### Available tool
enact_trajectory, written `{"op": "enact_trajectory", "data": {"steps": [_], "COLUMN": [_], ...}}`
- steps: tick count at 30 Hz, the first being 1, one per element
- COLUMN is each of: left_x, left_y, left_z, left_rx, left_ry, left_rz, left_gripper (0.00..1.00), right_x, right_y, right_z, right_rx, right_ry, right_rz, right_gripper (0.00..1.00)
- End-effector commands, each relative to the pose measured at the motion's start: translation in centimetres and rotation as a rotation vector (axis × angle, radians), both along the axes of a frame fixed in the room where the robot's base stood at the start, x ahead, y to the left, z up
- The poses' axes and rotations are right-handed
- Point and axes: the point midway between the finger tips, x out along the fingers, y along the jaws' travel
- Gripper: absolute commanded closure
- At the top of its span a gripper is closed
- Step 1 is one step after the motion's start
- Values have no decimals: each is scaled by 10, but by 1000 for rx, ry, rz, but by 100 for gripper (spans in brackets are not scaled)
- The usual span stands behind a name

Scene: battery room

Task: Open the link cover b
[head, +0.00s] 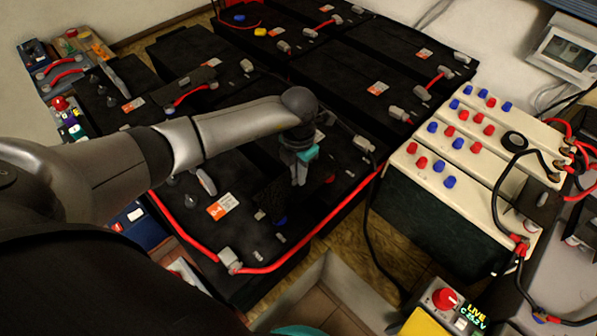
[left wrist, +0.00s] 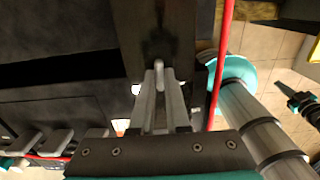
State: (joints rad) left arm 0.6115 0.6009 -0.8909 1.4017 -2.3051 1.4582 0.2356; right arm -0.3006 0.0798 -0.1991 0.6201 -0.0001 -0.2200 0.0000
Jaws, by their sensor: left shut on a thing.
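My left gripper (head: 299,180) reaches over the front black battery in the head view, pointing down. Its two grey fingers (left wrist: 160,85) are shut on a small pale knob or tab (left wrist: 159,72) at the edge of a dark panel (left wrist: 155,25) in the left wrist view. The panel seems to be a link cover; its letter does not show. In the head view a dark textured cover (head: 275,195) lies beside the fingers, with a blue terminal (head: 280,221) near it. The gripper partly hides the cover, and I cannot tell how far it is tilted.
A red cable (head: 300,245) runs along the battery's front edge. Cream batteries (head: 490,205) with red and blue caps stand at the right. A box with a red knob (head: 445,298) and an open bin (head: 325,300) are in front. Black batteries (head: 340,75) fill the back.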

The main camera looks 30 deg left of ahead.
Motion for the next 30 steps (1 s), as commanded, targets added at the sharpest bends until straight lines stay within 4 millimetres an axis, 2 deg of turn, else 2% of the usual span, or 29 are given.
{"op": "enact_trajectory", "data": {"steps": [20,23,27,30], "left_x": [2,8,21,28], "left_y": [4,22,60,80], "left_z": [0,-2,-3,-3], "left_rx": [2,7,13,10], "left_ry": [-2,-4,-6,-6], "left_rz": [2,4,10,9], "left_gripper": [100,100,100,100], "right_x": [1,1,-1,1], "right_y": [1,1,-1,1], "right_z": [-2,-9,-25,-35], "right_rx": [1,1,-1,1], "right_ry": [-1,-1,1,-2], "right_rz": [1,1,2,1], "right_gripper": [100,100,100,100]}}
